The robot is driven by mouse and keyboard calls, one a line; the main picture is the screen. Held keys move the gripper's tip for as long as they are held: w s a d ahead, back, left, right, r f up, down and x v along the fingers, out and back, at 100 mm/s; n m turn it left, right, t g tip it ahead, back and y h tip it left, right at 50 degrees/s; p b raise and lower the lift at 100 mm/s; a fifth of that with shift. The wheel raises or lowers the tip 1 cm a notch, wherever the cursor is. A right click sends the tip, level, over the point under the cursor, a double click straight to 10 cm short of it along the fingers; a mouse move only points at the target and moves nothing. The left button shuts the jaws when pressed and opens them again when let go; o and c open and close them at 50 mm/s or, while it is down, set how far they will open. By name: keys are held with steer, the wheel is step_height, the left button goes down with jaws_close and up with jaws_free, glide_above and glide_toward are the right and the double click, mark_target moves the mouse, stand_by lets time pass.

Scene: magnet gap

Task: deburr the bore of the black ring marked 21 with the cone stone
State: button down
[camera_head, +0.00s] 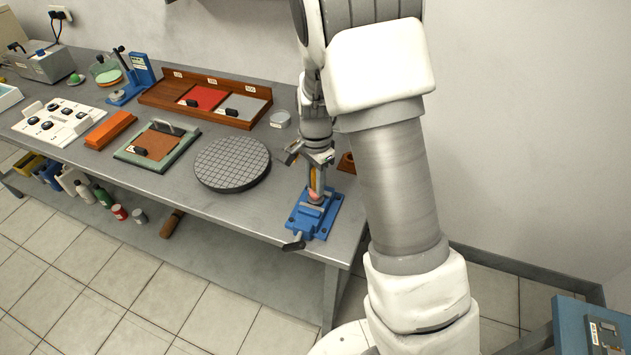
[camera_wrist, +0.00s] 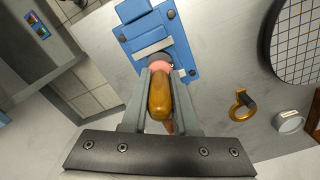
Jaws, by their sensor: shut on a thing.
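My gripper (camera_wrist: 160,88) is shut on the amber handle (camera_wrist: 160,98) of the cone stone, which shows as a pink tip (camera_wrist: 158,66) past the fingers. In the head view the pink stone (camera_head: 316,195) is down at the blue vise (camera_head: 323,219), with my gripper (camera_head: 316,172) just above it. The vise also shows in the wrist view (camera_wrist: 181,62). A dark rim (camera_wrist: 151,61) shows beside the stone at the vise jaws; it may be the black ring. Its marking is not readable, and the stone and fingers hide most of it. I cannot tell how deep the stone sits.
A round gridded plate (camera_head: 232,164) stands left of the vise. Farther left are a wooden tray (camera_head: 246,122) and a green-framed board (camera_head: 124,154). The table's front edge is close to the vise.

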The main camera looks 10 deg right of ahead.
mark_target(320, 202)
steer(key=n, duration=0.3)
steer(key=shift+b, duration=0.3)
steer(key=shift+r+p, duration=2.65)
steer(key=shift+r, duration=0.9)
steer(key=s+f+n, duration=0.1)
steer(key=n, duration=0.2)
steer(key=s+d+f+n, duration=0.1)
steer(key=n, duration=0.2)
steer(key=s+f+n, duration=0.1)
steer(key=n, duration=0.2)
steer(key=shift+s+d+n, duration=0.25)
steer(key=shift+d+n, duration=0.05)
steer(key=shift+n, duration=0.1)
